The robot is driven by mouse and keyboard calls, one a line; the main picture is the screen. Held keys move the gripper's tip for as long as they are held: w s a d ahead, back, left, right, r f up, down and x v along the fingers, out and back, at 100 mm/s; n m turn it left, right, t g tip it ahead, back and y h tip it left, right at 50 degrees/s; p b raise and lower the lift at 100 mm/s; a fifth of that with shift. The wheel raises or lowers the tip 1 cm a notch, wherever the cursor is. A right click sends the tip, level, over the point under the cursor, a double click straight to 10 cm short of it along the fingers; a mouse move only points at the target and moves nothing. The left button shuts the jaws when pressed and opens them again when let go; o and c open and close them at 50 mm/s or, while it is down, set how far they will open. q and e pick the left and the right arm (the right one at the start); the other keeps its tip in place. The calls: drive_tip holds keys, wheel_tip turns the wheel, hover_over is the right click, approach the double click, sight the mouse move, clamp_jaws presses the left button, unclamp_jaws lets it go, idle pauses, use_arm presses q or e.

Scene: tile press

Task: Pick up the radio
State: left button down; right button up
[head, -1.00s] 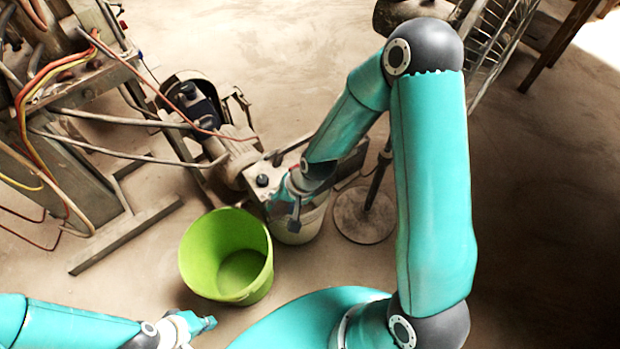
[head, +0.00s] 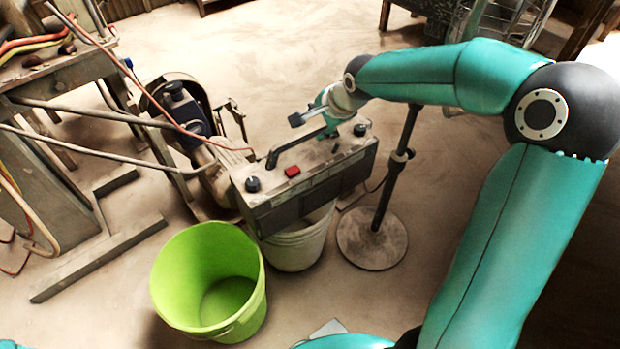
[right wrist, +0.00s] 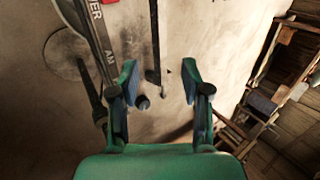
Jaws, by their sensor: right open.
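The radio (head: 318,181) is a grey, boxy set with dark knobs, a red button and a dark carry handle (head: 288,147). It rests on top of a white bucket (head: 298,244). My right gripper (head: 327,122) is open, above the radio's top near the right end of the handle; I cannot tell whether it touches. In the right wrist view, the radio's lettered face (right wrist: 98,28) shows at upper left, beside the open fingers (right wrist: 160,75). A dark bar shows between the fingers there. My left gripper is out of view.
A green bucket (head: 170,285) stands left of the white bucket. A machine with a motor (head: 185,115) stands close behind-left, with a thin cable near the radio. A round-based stand (head: 372,240) is just right. Open floor lies behind.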

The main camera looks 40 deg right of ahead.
sight(306, 134)
drive_tip(key=b+x, duration=0.1)
drive_tip(key=x, duration=0.4)
drive_tip(key=shift+w+f, duration=0.15)
drive_tip(key=shift+f, duration=0.2)
drive_tip(key=b+x, duration=0.1)
drive_tip(key=x, duration=0.4)
clamp_jaws()
drive_tip(key=shift+r, duration=0.15)
